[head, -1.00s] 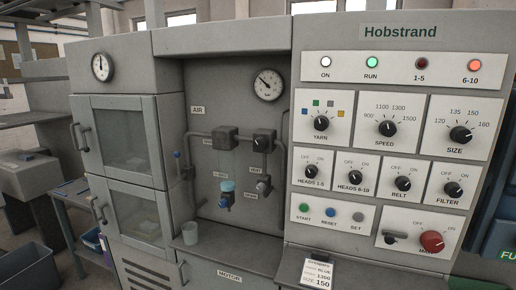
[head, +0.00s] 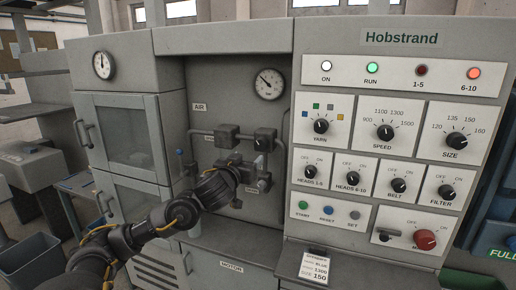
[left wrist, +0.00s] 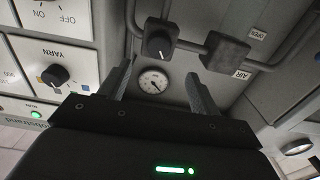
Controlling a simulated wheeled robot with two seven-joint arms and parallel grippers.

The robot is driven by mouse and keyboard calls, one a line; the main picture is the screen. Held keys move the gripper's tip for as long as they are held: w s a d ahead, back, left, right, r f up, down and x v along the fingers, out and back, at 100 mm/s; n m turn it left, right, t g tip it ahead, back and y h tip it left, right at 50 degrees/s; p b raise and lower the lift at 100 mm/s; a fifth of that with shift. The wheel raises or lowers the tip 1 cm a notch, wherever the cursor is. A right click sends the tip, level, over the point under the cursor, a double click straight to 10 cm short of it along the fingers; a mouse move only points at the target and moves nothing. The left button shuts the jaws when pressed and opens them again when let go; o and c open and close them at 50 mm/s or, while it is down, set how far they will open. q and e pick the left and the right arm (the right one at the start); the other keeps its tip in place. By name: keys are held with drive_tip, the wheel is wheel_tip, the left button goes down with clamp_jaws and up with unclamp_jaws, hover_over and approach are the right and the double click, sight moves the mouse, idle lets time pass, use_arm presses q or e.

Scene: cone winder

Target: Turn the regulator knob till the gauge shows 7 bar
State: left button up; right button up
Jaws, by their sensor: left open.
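The round white gauge (head: 269,84) sits on the back panel of the grey bay. Its needle points to the upper left in the head view, but its figures are too small to read. The gauge also shows between my fingers in the left wrist view (left wrist: 153,81). Below it in the head view is the regulator knob (head: 260,143), black with a white mark, on a dark pipe block. It shows beyond my fingertips in the left wrist view (left wrist: 160,43). My left gripper (head: 254,169) is open and empty, just below the knob and apart from it. My right gripper is out of view.
Grey pipes (head: 199,133) and a second dark block (head: 226,136) lie left of the knob. The switch panel (head: 401,125) stands close on the right. Another gauge (head: 103,65) is on the left cabinet.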

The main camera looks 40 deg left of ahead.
sight(260, 147)
use_arm(q)
drive_tip(key=p+x, duration=0.2)
drive_tip(key=x, duration=0.6)
drive_tip(key=shift+w+a+r, duration=0.1)
drive_tip(key=shift+w, duration=0.2)
drive_tip(key=shift+p+x, duration=0.45)
drive_tip(key=shift+x, duration=0.35)
drive_tip(key=c, duration=1)
